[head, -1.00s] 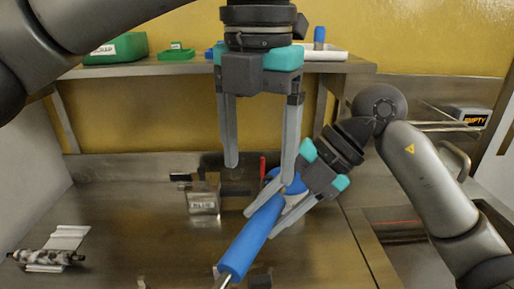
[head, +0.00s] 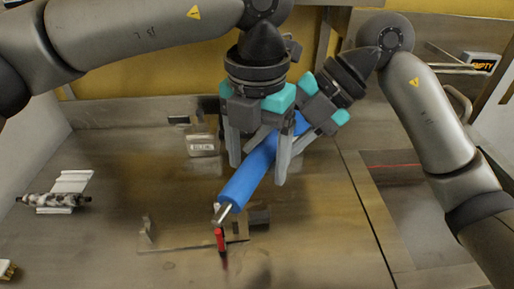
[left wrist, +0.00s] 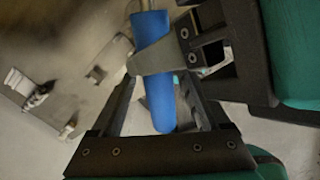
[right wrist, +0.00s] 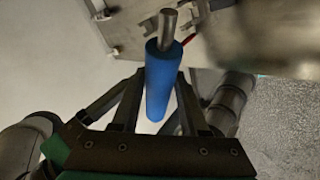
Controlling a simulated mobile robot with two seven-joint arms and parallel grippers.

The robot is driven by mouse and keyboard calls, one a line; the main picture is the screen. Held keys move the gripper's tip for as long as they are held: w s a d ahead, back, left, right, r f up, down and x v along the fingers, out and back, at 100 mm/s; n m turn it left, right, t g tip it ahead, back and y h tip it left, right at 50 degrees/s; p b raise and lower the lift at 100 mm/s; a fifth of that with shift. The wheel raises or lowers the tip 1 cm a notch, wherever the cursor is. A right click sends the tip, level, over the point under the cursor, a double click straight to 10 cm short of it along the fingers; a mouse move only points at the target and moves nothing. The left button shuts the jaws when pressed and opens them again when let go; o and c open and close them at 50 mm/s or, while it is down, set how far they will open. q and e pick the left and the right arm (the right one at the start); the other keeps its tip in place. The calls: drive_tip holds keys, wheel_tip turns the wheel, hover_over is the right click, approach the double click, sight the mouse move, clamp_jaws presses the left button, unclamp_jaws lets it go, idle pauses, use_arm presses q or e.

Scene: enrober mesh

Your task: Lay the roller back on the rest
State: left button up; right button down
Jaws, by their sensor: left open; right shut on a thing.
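The blue roller (head: 243,184), with a bare steel shaft (head: 224,213) at its near end, slants through the air above the bench. My right gripper (head: 276,142) is shut on its far part. My left gripper (head: 258,172) points down from above, open, with its fingers on either side of the blue body. In the left wrist view the roller (left wrist: 153,75) passes between the open fingers. The right wrist view shows the roller (right wrist: 160,85) pointing out from the right gripper. A low metal fixture with an upright bracket (head: 147,232), possibly the rest, is on the bench below.
A red upright piece (head: 220,238) stands near the roller's shaft end. The bench's left middle is clear.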

use_arm(q)
drive_tip(key=shift+c, duration=0.3)
clamp_jaws()
idle(0.3)
drive_tip(key=shift+d, duration=0.1)
use_arm(e)
drive_tip(key=shift+c, duration=1.7)
unclamp_jaws()
